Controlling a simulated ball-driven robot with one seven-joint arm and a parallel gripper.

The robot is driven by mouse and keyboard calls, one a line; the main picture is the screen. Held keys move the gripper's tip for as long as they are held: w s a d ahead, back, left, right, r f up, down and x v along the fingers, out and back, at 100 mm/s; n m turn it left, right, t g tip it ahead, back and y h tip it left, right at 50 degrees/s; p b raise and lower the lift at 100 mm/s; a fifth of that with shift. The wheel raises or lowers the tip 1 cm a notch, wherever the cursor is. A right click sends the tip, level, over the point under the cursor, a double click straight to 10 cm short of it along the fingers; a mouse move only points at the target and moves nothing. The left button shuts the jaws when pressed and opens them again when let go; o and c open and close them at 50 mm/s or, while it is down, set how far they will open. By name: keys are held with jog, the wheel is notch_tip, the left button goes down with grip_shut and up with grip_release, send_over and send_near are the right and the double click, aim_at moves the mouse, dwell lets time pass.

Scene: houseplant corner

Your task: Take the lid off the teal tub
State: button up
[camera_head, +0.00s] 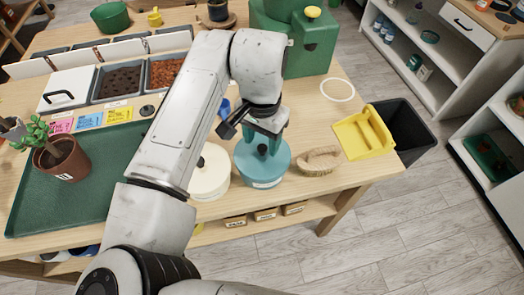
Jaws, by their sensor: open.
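The teal tub (262,178) stands on the wooden bench near its front edge, with a label low on its front. Its round teal lid (277,158) is on it, with a dark knob at the middle. My gripper (263,140) is open and points down over the lid, with its fingertips at or just above the knob. I cannot tell whether the fingers touch the knob, since the gripper partly hides it and the back of the lid.
A cream tub (211,181) stands close on the left, partly behind my arm. A brush (319,161) lies close on the right. A yellow dustpan (363,134) and black bin (408,132) are farther right. A potted plant (62,160) stands on a green tray (100,195). Bench around the white ring (338,99) is clear.

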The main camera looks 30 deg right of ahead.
jog(key=shift+d+f, duration=0.1)
jog(key=shift+f, duration=0.75)
jog(key=shift+c, duration=0.2)
grip_shut()
